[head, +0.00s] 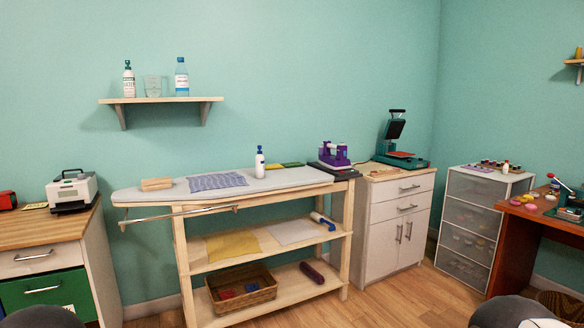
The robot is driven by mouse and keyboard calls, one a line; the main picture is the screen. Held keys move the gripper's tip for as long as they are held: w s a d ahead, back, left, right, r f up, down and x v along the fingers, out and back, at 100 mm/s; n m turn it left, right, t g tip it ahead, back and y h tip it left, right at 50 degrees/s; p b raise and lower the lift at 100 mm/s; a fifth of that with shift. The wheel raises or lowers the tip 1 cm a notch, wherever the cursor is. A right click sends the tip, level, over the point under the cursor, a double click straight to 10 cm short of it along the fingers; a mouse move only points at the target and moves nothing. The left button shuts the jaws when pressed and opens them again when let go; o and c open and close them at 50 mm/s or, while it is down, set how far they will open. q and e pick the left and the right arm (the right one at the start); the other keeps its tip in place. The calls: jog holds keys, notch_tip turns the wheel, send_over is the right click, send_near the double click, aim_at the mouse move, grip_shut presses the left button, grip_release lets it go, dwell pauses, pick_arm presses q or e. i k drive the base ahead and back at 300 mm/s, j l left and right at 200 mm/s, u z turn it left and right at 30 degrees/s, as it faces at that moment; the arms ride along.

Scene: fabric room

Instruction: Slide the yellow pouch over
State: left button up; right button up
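A small flat yellow item (274,167), possibly the yellow pouch, lies on the grey top of the ironing table (225,197). A flat green item (292,164) lies right beside it. A larger yellow sheet or cloth (232,246) lies flat on the table's middle shelf; I cannot tell from here whether it is a pouch. Neither of my grippers shows. Only rounded dark parts of my own arms show at the bottom left and bottom right edges.
A white spray bottle (260,163), a folded blue patterned cloth (217,181) and a purple machine (334,154) are on the tabletop. A wicker basket (240,287) is on the low shelf. Cabinets stand on both sides. The wooden floor (385,300) in front is clear.

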aim_at(276, 166)
jog(key=i+l+u, duration=0.25)
jog(key=i+l, duration=1.4)
